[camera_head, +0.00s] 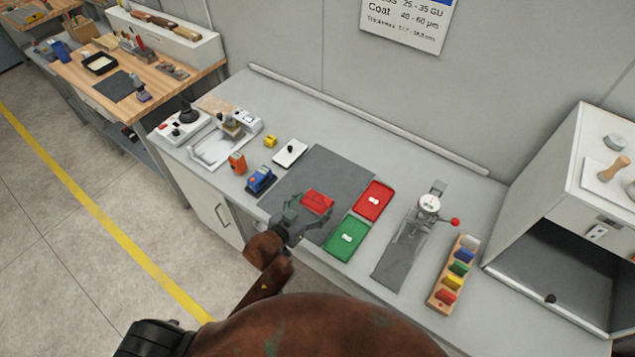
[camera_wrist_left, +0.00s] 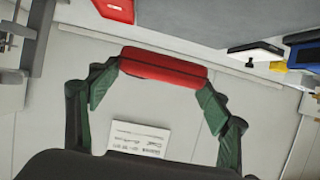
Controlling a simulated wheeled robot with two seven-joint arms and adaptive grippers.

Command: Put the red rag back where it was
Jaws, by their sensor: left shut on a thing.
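My left gripper (camera_head: 312,205) is shut on the red rag (camera_head: 318,199), a small red block-like bundle, over the front part of the dark grey mat (camera_head: 335,170). In the left wrist view, the red rag (camera_wrist_left: 163,67) spans between the two greenish fingertips of my left gripper (camera_wrist_left: 160,78). The rag appears held above the counter, but the exact gap cannot be told. My right gripper is not in view.
A red tray (camera_head: 384,197) and a green tray (camera_head: 358,237) lie right of the mat. A blue device (camera_head: 260,179) and an orange one (camera_head: 237,163) stand left. A gauge stand (camera_head: 428,206) and a rack of coloured blocks (camera_head: 443,296) are farther right. The mat's back is clear.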

